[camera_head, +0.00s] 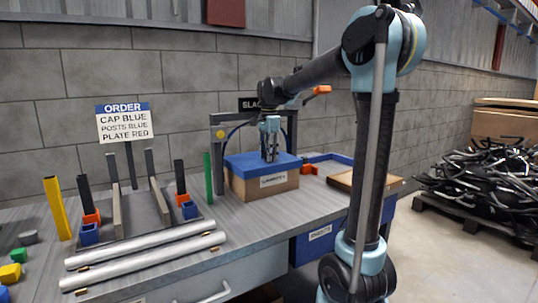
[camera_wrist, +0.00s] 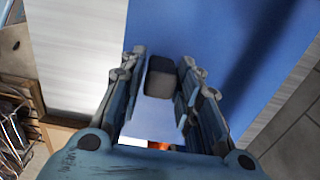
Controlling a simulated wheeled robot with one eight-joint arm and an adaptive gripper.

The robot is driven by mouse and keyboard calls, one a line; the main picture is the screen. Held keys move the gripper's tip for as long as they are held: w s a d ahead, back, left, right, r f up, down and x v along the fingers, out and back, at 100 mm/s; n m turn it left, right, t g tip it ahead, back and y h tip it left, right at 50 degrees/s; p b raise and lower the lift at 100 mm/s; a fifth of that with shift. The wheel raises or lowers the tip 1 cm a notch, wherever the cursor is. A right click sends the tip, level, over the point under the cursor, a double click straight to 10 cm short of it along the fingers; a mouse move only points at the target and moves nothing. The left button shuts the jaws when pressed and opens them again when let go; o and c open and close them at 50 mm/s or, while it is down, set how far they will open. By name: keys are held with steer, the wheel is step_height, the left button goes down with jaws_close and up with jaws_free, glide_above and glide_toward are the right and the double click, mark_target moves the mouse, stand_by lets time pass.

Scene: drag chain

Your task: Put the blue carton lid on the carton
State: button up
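The carton (camera_head: 263,190) is a brown box with a white label on the front, standing on the bench. The blue carton lid (camera_head: 240,164) lies flat over the top of the carton. The lid fills much of the wrist view (camera_wrist: 225,40), with a dark grip block (camera_wrist: 160,78) standing on it. My gripper (camera_head: 270,157) points straight down over the lid. The contact on the left side is hard to make out.
A grey frame (camera_head: 218,160) stands right behind the carton. A green post (camera_head: 208,178) is left of it. A blue-edged tray (camera_head: 330,160) and a brown board (camera_head: 345,180) lie to the right. Metal tubes (camera_head: 150,250) and a fixture with uprights (camera_head: 150,225) occupy the left bench.

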steer(key=shift+o, duration=0.6)
steer(key=shift+r, duration=0.15)
step_height(320, 180, up, 12)
steer(key=shift+d, duration=0.1)
steer(key=s+d+f+n+t, duration=0.1)
steer(key=s+d+f+n, duration=0.3)
steer(key=s+d+f, duration=0.65)
steer(key=s+d+f+n+t, duration=0.1)
steer(key=s+d+f+n, duration=0.3)
steer(key=s+d+f, duration=0.6)
steer(key=s+f+n, duration=0.3)
steer(key=s+f, duration=0.8)
steer(key=f, duration=0.1)
steer(key=shift+s+d+f+n, duration=0.15)
steer(key=shift+d+f+n, duration=0.15)
steer(key=shift+f, duration=0.1)
